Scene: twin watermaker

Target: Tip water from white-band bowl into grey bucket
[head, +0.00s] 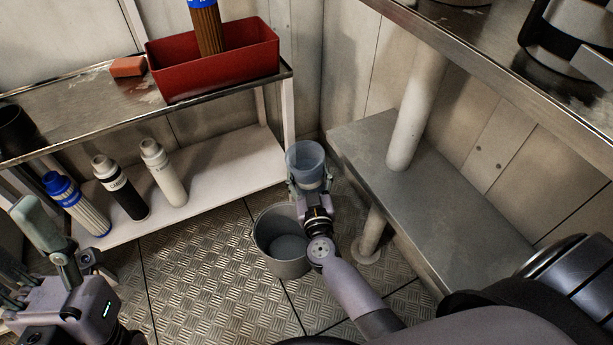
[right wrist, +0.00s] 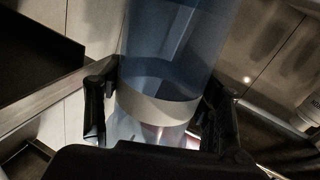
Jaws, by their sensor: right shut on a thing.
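The bowl is a clear bluish vessel (head: 305,158) in the head view, held above the far rim of the grey bucket. In the right wrist view the bowl (right wrist: 178,50) shows a white band (right wrist: 158,107) between my fingers. My right gripper (head: 309,186) is shut on the bowl, which looks close to upright. The grey bucket (head: 283,262) stands on the floor below, partly covered by my right wrist; its inside bottom looks lighter. Whether water is in either is hard to tell. My left gripper (head: 55,235) is at the lower left, away from both; its opening is unclear.
A metal shelf unit (head: 90,115) stands at the left with a red bin (head: 215,65) on top. A blue-capped cartridge (head: 75,205), a black one (head: 120,190) and a white one (head: 163,173) stand below. A grey bench (head: 440,205) with a pipe (head: 415,110) is at the right.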

